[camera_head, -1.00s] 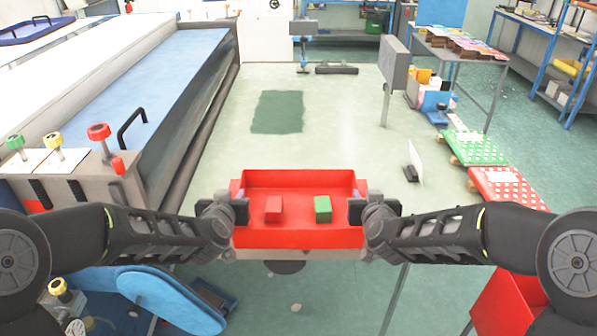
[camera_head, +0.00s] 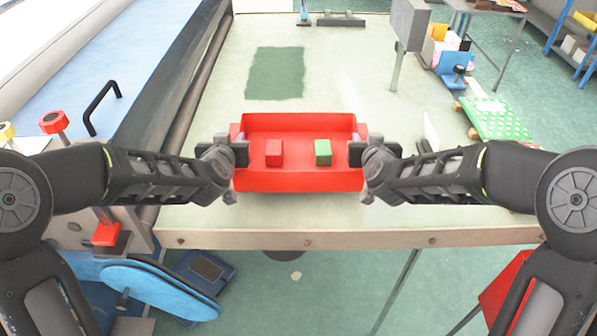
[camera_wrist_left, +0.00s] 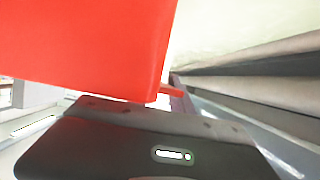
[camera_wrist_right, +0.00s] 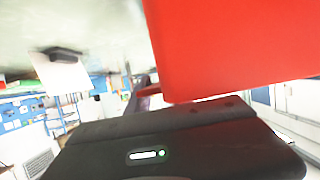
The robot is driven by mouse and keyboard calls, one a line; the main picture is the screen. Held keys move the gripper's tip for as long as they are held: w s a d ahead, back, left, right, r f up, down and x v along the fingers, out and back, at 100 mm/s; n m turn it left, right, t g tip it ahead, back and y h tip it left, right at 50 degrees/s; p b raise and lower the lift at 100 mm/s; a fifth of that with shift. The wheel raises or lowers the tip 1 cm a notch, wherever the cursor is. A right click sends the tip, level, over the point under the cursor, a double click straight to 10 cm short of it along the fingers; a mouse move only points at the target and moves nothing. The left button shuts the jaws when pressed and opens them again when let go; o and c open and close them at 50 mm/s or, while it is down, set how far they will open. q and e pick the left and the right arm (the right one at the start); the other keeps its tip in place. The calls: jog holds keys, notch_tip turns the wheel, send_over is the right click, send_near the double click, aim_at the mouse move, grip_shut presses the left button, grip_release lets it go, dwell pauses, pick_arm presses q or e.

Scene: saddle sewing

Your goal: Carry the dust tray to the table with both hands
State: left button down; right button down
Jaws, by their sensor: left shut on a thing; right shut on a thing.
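The red dust tray (camera_head: 298,180) is in the middle of the head view, level, with a red block (camera_head: 274,153) and a green block (camera_head: 322,152) inside. My left gripper (camera_head: 238,154) is shut on its left side, and my right gripper (camera_head: 357,154) is shut on its right side. The tray wall also shows in the left wrist view (camera_wrist_left: 90,45) and in the right wrist view (camera_wrist_right: 235,50). The tray is over the near part of the pale table (camera_head: 350,215). I cannot tell whether its underside touches the table.
A dark green patch (camera_head: 276,73) lies on the table beyond the tray. A grey box on a post (camera_head: 409,25) and a white upright plate (camera_head: 431,132) stand to the right. The long blue-topped machine (camera_head: 120,60) runs along the left. The table middle is clear.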

pick_arm(q)
jog(key=shift+f, duration=0.1)
pick_arm(e)
jog(key=shift+f, duration=0.1)
